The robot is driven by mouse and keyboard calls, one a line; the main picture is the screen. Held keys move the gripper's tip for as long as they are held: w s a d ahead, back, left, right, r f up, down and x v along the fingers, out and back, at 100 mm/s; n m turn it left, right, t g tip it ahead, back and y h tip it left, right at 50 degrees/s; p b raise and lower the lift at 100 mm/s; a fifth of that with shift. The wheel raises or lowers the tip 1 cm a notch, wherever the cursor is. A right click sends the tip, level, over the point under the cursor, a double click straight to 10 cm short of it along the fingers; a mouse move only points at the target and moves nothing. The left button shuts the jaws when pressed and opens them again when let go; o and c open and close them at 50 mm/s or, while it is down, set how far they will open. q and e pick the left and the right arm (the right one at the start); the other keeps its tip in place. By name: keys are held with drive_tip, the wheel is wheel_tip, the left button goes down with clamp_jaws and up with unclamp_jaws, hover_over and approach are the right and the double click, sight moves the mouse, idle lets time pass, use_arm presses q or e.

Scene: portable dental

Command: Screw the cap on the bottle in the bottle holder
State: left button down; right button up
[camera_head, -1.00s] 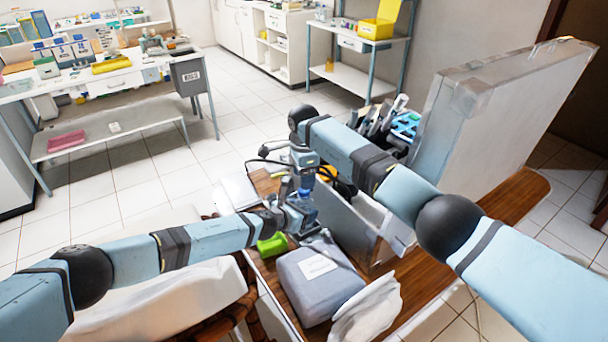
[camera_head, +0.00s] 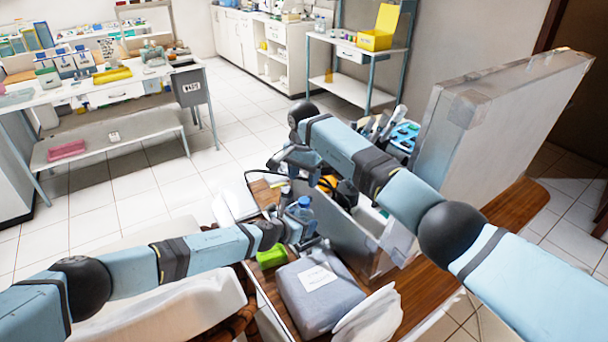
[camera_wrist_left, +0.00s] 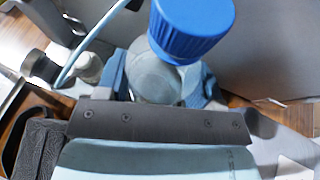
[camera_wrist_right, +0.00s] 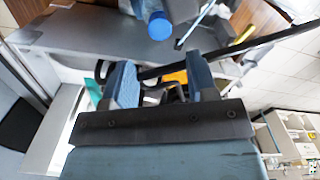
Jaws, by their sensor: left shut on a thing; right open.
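A clear bottle (camera_head: 303,218) has a blue cap (camera_head: 303,201) on its top. The left wrist view shows the cap (camera_wrist_left: 190,28) large, sitting on the bottle (camera_wrist_left: 155,78); whether it is tight cannot be told. My left gripper (camera_wrist_left: 163,82) is shut on the bottle body, with a finger on each side. My right gripper (camera_wrist_right: 162,82) is open and empty. In the head view it (camera_head: 283,160) is above and left of the bottle, apart from it. The right wrist view shows the bottle at its top edge. I cannot make out a bottle holder.
A green object (camera_head: 271,257) and a grey case with a white label (camera_head: 318,278) lie in front of the bottle. A grey-walled box (camera_head: 345,225) stands to the right. Black cable and a yellow item (camera_head: 328,184) are behind the bottle.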

sight(304, 200)
wheel_tip(304, 200, down, 8)
drive_tip(key=shift+r, duration=0.1)
idle(0.4)
drive_tip(key=c, duration=0.9)
drive_tip(key=m, duration=0.3)
drive_tip(key=shift+m, duration=0.4)
drive_tip(key=shift+c, duration=0.2)
drive_tip(key=m, duration=0.6)
drive_tip(key=o, duration=1)
